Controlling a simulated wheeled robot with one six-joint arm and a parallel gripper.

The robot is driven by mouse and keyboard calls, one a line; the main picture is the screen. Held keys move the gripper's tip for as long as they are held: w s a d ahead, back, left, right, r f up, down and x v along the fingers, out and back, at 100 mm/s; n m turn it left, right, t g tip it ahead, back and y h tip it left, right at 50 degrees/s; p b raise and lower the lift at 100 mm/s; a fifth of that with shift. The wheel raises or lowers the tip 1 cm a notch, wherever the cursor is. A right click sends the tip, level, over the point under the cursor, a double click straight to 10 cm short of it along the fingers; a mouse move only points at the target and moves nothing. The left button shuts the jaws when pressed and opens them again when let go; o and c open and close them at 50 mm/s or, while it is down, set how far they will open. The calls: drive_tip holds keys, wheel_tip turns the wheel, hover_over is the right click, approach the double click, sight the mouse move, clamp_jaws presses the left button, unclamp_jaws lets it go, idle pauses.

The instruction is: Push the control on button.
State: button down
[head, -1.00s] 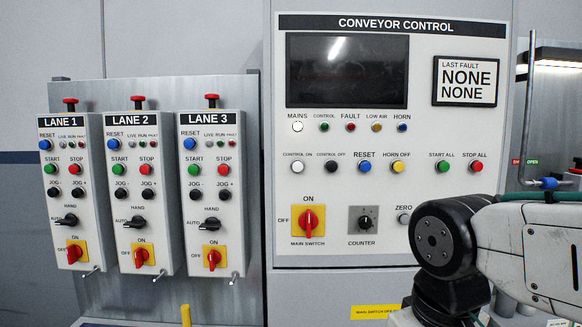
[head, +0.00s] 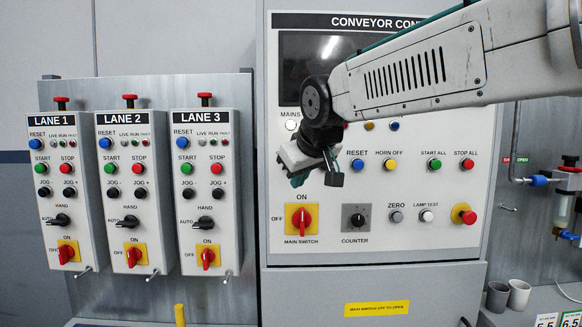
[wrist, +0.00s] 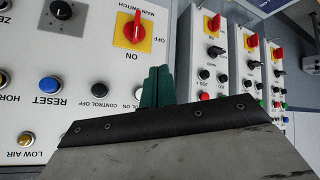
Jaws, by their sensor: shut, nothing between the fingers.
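The conveyor control panel (head: 420,250) stands upright in front of me. In the head view my gripper (head: 302,172) and wrist cover the control on and control off buttons. In the wrist view, which shows the panel upside down, the green fingers of my gripper (wrist: 156,72) are shut and empty. They are beside the partly covered control on label. The pale control on button (wrist: 138,93) shows just left of the fingers, above the gripper's dark edge. The black control off button (wrist: 98,89) is farther left. I cannot tell whether the fingertips touch the panel.
The red main switch (head: 302,220) is just below my gripper. The counter dial (head: 355,218) and blue reset button (head: 357,166) are to its right. Three lane boxes, including Lane 3 (head: 205,238), stick out on the left. Open space lies before the lower panel.

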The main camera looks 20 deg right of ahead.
drive_tip(key=shift+w+a+r, duration=0.15)
drive_tip(key=shift+w+r, duration=0.2)
drive_tip(key=shift+w, duration=0.15)
drive_tip(key=shift+w+a+r, duration=0.15)
drive_tip(key=shift+w+r, duration=0.15)
drive_tip(key=shift+w, duration=0.15)
drive_tip(key=w+d, duration=0.2)
drive_tip(key=w, duration=0.6)
drive_tip(key=shift+w+d, duration=0.15)
drive_tip(key=shift+d, duration=0.25)
idle(1.3)
drive_tip(key=shift+w+d, duration=0.1)
drive_tip(key=shift+w, duration=0.3)
drive_tip(key=shift+w+d, duration=0.25)
drive_tip(key=shift+w, duration=0.5)
idle(0.8)
drive_tip(key=shift+s, duration=0.1)
drive_tip(key=shift+s+a, duration=0.2)
drive_tip(key=shift+s, duration=0.35)
drive_tip(key=shift+s+a, duration=0.2)
drive_tip(key=shift+s, duration=0.3)
